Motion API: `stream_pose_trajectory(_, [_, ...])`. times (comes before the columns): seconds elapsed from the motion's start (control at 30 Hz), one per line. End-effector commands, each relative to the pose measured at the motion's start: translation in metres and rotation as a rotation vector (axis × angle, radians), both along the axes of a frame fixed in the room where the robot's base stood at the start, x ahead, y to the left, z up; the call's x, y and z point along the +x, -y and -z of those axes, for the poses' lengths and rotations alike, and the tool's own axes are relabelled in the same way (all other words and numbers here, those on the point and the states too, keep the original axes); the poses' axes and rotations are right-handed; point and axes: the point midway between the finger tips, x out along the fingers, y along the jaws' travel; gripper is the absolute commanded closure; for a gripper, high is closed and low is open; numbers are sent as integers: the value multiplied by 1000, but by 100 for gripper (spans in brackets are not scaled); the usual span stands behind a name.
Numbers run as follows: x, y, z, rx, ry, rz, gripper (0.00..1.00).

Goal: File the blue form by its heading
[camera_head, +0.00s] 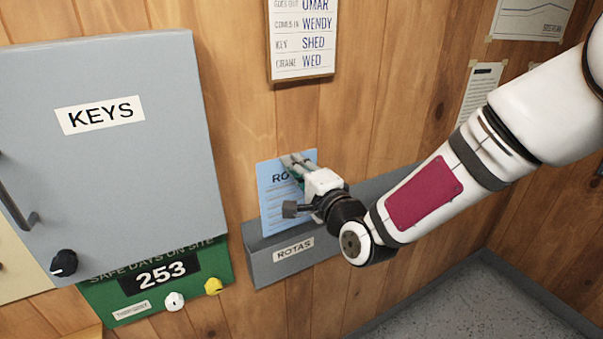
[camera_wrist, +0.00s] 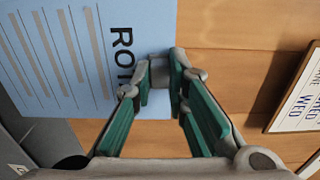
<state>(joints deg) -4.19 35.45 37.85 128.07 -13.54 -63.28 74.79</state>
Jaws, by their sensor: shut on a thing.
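The blue form (camera_head: 272,200) is upright, its printed heading starting "RO", the rest hidden by my gripper. It also shows in the wrist view (camera_wrist: 75,55), with grey lines of text. My gripper (camera_head: 297,168) is shut on the form's upper edge; its fingers show in the wrist view (camera_wrist: 168,82). The form's lower edge is at the left part of the grey wall pocket (camera_head: 262,262) labelled "ROTAS". I cannot tell how far it is inside the pocket.
A grey "KEYS" cabinet (camera_head: 120,150) juts out at the left. Below it is a green board (camera_head: 200,268) reading "253", with white and yellow knobs. A white notice board (camera_head: 301,62) hangs above the form. More papers (camera_head: 480,92) are on the wall at the right.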

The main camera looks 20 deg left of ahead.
Motion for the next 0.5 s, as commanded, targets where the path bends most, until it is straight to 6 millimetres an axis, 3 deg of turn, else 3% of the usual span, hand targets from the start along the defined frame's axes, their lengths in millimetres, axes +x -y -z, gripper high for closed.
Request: stream_pose_trajectory(0.5, [4,-4,1,-2,-1,0,100])
